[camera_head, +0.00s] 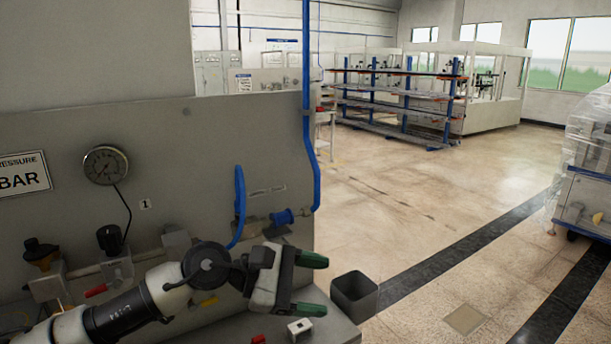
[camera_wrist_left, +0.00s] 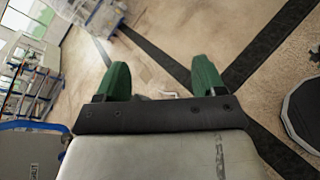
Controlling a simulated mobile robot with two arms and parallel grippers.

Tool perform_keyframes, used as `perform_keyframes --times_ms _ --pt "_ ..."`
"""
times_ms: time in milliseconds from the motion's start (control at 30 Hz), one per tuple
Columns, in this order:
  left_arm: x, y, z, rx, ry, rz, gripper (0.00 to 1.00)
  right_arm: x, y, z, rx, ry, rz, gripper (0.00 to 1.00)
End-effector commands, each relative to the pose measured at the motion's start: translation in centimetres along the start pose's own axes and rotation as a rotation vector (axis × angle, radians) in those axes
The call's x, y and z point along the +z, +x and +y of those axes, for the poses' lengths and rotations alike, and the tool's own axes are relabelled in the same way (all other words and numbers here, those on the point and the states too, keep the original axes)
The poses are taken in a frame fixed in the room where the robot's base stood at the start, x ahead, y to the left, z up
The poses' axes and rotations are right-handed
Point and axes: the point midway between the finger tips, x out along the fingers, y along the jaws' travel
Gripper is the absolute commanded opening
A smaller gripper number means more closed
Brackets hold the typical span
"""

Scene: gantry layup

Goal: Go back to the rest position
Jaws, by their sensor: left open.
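My left gripper (camera_head: 312,284) reaches in from the lower left, in front of the grey panel. Its two green fingertips are apart, with nothing between them, and they point to the right. In the left wrist view the open green fingers (camera_wrist_left: 162,82) have bare floor beyond them. My right gripper is in neither view.
The grey panel (camera_head: 200,140) carries a pressure gauge (camera_head: 105,165), valves and a blue hose (camera_head: 307,120). A dark open bin (camera_head: 354,296) stands just right of my left gripper. A blue rack (camera_head: 400,100) stands far back. A wrapped machine (camera_head: 588,165) is at right. Open floor lies between.

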Motion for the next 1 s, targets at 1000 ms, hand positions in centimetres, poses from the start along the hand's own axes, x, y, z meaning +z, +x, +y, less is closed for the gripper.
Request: perform_keyframes --times_ms 1000 --pt "-17.6 -13.8 -28.4 -1.184 1.737 1.015 0.70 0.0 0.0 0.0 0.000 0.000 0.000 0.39"
